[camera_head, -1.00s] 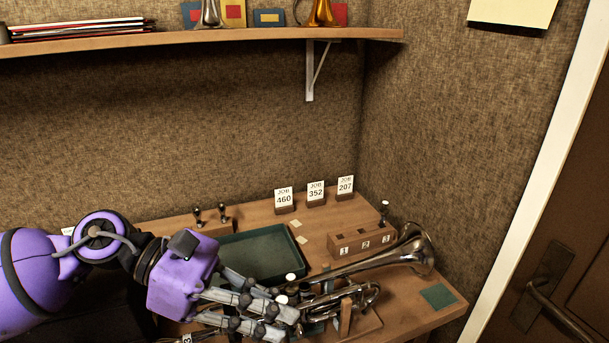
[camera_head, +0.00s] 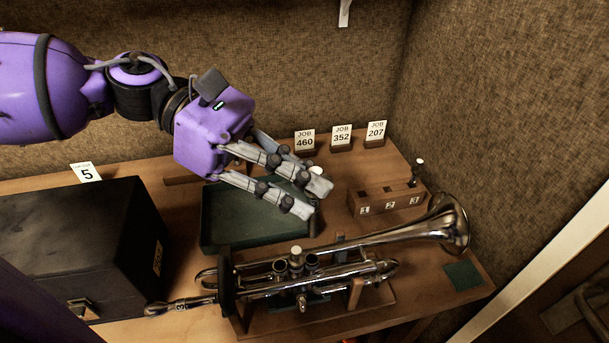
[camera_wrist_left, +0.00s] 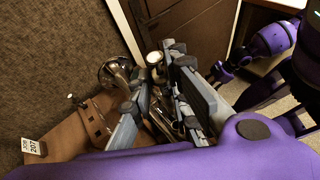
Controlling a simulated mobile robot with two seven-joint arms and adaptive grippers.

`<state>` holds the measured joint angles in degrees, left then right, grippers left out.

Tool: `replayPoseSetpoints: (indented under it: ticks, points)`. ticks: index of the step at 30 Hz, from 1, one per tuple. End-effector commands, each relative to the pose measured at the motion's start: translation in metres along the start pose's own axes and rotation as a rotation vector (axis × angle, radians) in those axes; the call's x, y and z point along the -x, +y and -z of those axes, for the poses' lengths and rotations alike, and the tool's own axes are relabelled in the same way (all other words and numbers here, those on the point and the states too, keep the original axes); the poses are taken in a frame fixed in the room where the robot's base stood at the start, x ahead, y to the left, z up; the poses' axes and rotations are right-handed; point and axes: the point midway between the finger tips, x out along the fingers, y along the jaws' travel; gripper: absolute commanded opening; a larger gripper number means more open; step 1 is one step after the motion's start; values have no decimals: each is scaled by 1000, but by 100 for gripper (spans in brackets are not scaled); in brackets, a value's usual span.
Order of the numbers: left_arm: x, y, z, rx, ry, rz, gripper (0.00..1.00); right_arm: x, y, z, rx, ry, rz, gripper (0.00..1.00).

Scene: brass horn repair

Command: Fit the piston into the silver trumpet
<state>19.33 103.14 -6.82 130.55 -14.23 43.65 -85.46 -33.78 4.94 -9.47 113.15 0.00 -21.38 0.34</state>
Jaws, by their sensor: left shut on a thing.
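The silver trumpet (camera_head: 350,268) lies on its side-to-side stand, bell to the right, in the head view. A white-capped piston top (camera_head: 297,254) stands up at its middle valve; the valves beside it look open and dark. My left gripper (camera_head: 317,197) is above and behind the trumpet, apart from it. It is shut on a piston whose white cap (camera_head: 316,171) shows behind the fingers; the cap also shows in the left wrist view (camera_wrist_left: 154,58). The fingers hide most of its body. My right arm shows at the right of the wrist view; its fingers cannot be made out.
A wooden block (camera_head: 377,205) numbered 1 to 3 holds a piston (camera_head: 417,170) at slot 3. A green tray (camera_head: 222,228) lies under the left gripper. A black case (camera_head: 80,240) fills the left. Job cards (camera_head: 342,137) stand at the back.

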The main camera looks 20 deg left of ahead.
Motion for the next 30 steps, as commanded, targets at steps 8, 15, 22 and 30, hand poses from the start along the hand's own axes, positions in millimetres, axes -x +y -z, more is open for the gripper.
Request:
replayPoseSetpoints:
  ticks: [8, 15, 22, 30]
  points:
    - [-7, 0, 19, 2, 0, -5, 0, -2, -2, 0, 2, 1, 4, 40]
    - [-16, -1, 40, 3, 0, -4, 0, -5, 0, -7, -1, -4, -1, 40]
    - [-21, -1, 51, 1, 1, -6, 0, -7, 0, -5, -8, 3, -6, 40]
    - [-21, -1, 53, -1, 1, -7, 0, -7, 0, 0, -7, 11, -6, 40]
